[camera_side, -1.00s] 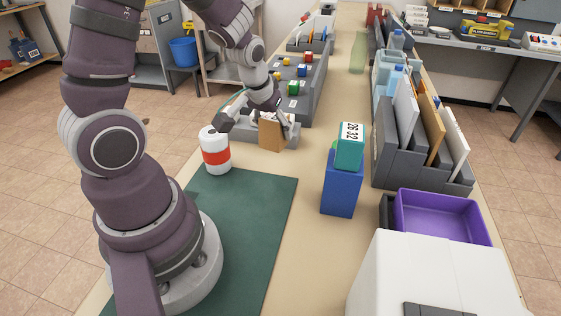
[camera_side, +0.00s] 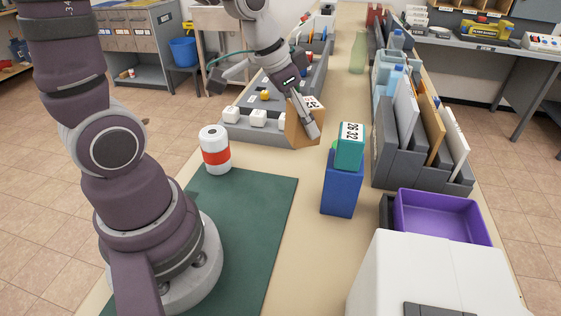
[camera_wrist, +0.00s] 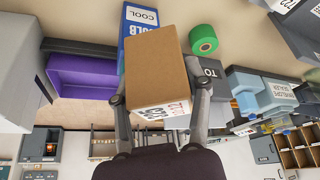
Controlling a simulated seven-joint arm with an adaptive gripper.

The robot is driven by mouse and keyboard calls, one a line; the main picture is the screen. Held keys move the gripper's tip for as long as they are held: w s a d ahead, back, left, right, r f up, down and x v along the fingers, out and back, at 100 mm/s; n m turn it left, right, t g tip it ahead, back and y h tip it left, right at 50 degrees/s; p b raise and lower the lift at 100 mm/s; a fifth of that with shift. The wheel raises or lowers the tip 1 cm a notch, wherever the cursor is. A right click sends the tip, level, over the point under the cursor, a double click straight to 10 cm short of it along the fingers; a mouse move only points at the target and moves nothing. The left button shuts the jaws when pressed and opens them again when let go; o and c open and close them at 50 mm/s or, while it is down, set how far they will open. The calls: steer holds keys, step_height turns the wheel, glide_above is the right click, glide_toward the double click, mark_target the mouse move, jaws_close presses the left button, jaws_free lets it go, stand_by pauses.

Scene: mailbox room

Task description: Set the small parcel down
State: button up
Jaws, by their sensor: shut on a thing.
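The small parcel, a brown box (camera_side: 296,128) with a white printed label, is held in my gripper (camera_side: 308,122). In the side view it is tilted above the tan counter, in front of the grey sorting rack and left of the blue box. In the wrist view the parcel (camera_wrist: 158,62) fills the space between the two fingers of my gripper (camera_wrist: 162,106), which press on its sides. The parcel's underside is hidden, and its exact height above the counter is hard to tell.
A teal box (camera_side: 350,148) stands on a blue box (camera_side: 341,188) right of the parcel. A red-banded white canister (camera_side: 215,150) stands by the green mat (camera_side: 238,225). A purple tray (camera_side: 443,216) and an envelope rack (camera_side: 402,160) line the right. Bare counter (camera_side: 290,165) lies between.

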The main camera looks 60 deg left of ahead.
steer(key=s+d+r+m+g+h, duration=0.15)
steer(key=s+d+m+g, duration=0.3)
steer(key=d+m, duration=0.45)
steer(key=s+d+m+g+h, duration=0.3)
steer(key=s+d+m, duration=0.3)
steer(key=m, duration=0.5)
steer(key=shift+t, duration=0.25)
step_height(320, 180, down, 15)
steer(key=shift+w+f, duration=0.15)
steer(key=shift+f, duration=0.05)
steer(key=o, duration=1.2)
steer(key=shift+f, duration=0.1)
